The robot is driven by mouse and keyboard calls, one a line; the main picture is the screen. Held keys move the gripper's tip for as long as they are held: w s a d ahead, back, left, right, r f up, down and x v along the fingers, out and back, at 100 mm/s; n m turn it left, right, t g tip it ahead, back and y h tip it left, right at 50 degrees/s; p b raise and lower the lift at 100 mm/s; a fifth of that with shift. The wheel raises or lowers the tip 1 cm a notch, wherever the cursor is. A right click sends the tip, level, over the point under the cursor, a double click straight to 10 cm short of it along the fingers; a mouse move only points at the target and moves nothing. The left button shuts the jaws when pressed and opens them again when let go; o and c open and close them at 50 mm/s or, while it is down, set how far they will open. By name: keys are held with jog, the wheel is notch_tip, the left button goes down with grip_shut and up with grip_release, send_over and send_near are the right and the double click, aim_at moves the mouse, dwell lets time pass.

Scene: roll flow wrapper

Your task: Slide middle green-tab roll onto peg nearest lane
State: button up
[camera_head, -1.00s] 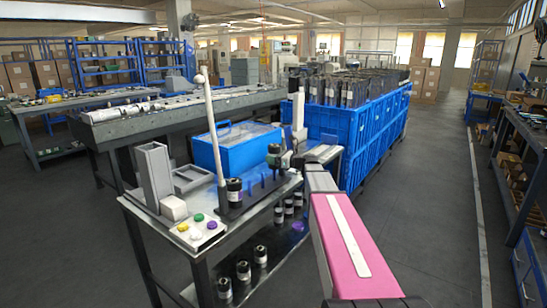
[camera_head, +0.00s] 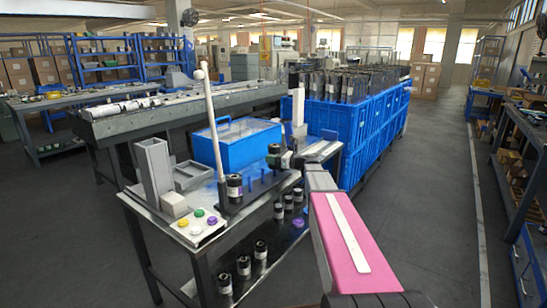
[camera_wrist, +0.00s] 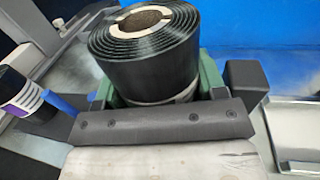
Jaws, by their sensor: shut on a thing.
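My gripper (camera_wrist: 150,95) is shut on a black film roll (camera_wrist: 145,50) with a pale core, its green fingers on either side. The roll stands nearly upright in the wrist view. In the head view the held roll (camera_head: 274,151) is beside the blue bin, near the far end of the dark peg rack (camera_head: 232,208). The rack has several blue pegs (camera_head: 251,188); one blue peg (camera_wrist: 62,104) shows left of my gripper in the wrist view. Another roll (camera_head: 234,186) stands at the rack's near end. I cannot see a green tab on the held roll, nor what is under it.
A tall white post (camera_head: 212,125) rises beside the rack. A blue bin with a clear lid (camera_head: 236,147) is behind it. Several rolls (camera_head: 244,266) stand on the lower shelf. Coloured buttons (camera_head: 198,213) sit at the table's front. Large blue crates (camera_head: 350,140) stand behind right.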

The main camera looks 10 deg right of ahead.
jog(key=shift+f, duration=0.75)
jog(key=o, duration=1.2)
jog(key=shift+w+d, duration=0.1)
jog(key=shift+w, duration=0.05)
jog(key=v, duration=1.1)
